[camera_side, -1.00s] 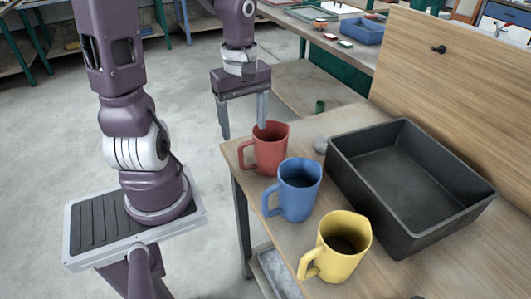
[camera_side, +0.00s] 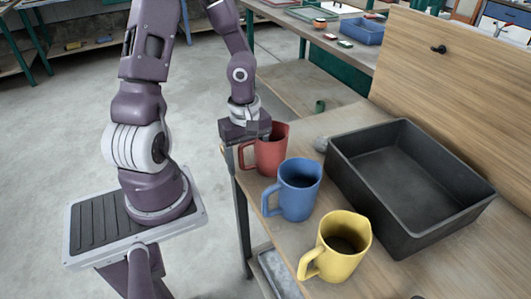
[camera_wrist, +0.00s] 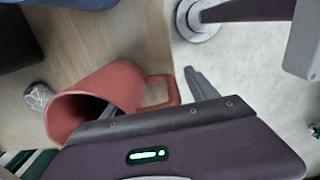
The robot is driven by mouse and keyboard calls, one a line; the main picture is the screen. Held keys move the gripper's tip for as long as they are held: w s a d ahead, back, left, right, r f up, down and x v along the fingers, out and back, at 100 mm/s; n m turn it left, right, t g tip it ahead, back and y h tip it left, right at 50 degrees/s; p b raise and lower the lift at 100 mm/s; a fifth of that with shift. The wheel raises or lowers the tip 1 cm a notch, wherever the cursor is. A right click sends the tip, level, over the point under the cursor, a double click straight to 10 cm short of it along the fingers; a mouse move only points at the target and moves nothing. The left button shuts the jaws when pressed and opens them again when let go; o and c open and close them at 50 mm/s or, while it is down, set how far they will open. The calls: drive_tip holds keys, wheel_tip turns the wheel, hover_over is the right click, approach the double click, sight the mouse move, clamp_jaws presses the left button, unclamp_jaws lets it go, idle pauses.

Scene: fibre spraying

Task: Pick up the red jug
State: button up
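The red jug (camera_side: 271,154) stands upright at the table's left edge in the side view, its handle to the left. It also shows in the wrist view (camera_wrist: 125,84), with its mouth towards the lower left and its handle on the right. My gripper (camera_side: 247,142) is low over the jug's handle side. In the wrist view my gripper (camera_wrist: 155,96) is open: one finger reaches into the jug's mouth and the other is outside, beyond the handle. The fingertip inside the jug is hidden.
A blue jug (camera_side: 299,191) stands close in front of the red one, and a yellow jug (camera_side: 343,246) further forward. A black crate (camera_side: 402,184) lies to the right on the wooden table. A grey stone-like lump (camera_side: 320,144) sits right of the red jug.

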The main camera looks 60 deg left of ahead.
clamp_jaws()
drive_tip(key=shift+r, duration=0.1)
